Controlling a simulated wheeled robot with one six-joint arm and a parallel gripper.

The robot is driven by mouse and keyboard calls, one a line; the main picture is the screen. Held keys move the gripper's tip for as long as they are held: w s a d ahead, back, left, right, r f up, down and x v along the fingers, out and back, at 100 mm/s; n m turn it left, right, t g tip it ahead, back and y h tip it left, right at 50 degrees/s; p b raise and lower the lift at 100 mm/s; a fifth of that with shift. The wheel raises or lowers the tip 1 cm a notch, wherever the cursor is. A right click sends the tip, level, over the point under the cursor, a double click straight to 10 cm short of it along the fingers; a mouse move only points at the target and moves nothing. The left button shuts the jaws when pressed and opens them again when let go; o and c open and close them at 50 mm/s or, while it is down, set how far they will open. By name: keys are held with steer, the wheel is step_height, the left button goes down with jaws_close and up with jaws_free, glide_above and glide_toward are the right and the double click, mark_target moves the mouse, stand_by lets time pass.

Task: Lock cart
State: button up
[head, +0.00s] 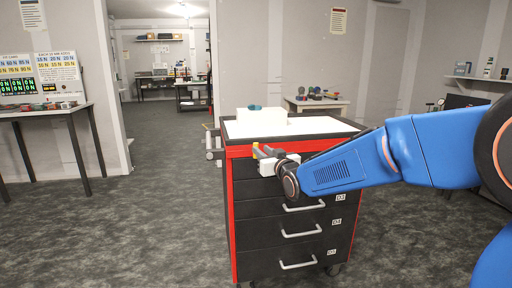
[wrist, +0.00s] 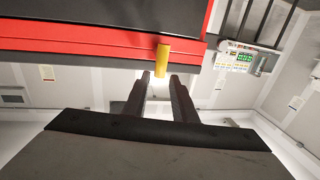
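The cart (head: 290,205) is a black drawer cabinet with red edges, a white top and casters, standing in front of me. In the wrist view its red and black edge (wrist: 90,40) crosses the upper left. A yellow cylindrical piece (wrist: 162,58), perhaps a lock handle, sticks out from that edge. It shows small in the head view (head: 257,152), near the cart's upper front left. My gripper (wrist: 160,76) is open, with its two fingertips just short of the yellow piece's end and roughly in line with it. Nothing is between the fingers.
A white box (head: 261,122) with a dark teal object on it stands on the cart top. A table (head: 40,112) with sign boards is at left, and another table (head: 318,102) stands behind the cart. The floor (head: 130,225) left of the cart is clear.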

mark_target(257, 146)
steer(key=x, duration=0.6)
steer(key=shift+w+a, duration=0.15)
steer(key=shift+w, duration=0.15)
jaws_close()
